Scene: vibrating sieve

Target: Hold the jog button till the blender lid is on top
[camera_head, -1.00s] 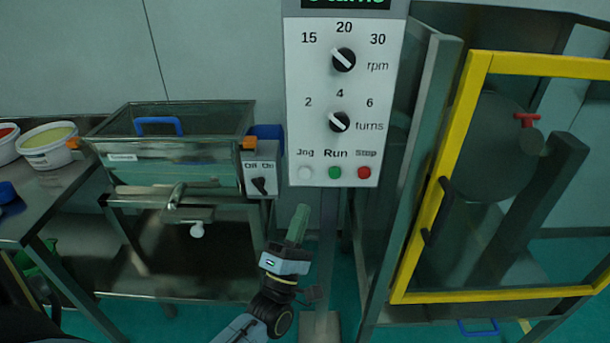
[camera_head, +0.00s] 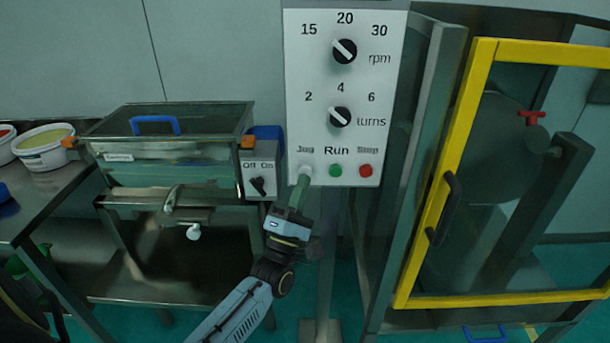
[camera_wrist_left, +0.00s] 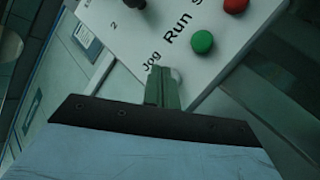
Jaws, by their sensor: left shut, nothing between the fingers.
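The control panel (camera_head: 345,90) stands upright in the middle, with Jog, Run and Stop buttons in a row at its bottom. My left gripper (camera_head: 303,174) is shut and empty, its green fingertips at the jog button and covering most of it. In the left wrist view the closed fingers (camera_wrist_left: 160,86) overlap the pale jog button (camera_wrist_left: 177,75); whether it is pressed in I cannot tell. The grey blender drum (camera_head: 492,150) sits behind the yellow-framed guard, with a red handle (camera_head: 531,118) at its upper right. Which part is the lid is unclear. My right gripper is not in view.
The green Run button (camera_head: 335,171) and red Stop button (camera_head: 365,171) are just right of the fingers. The yellow guard door (camera_head: 445,150) is at right. A sieve box (camera_head: 180,145) with an Off/On switch (camera_head: 258,185) and a bench with tubs (camera_head: 45,148) are at left.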

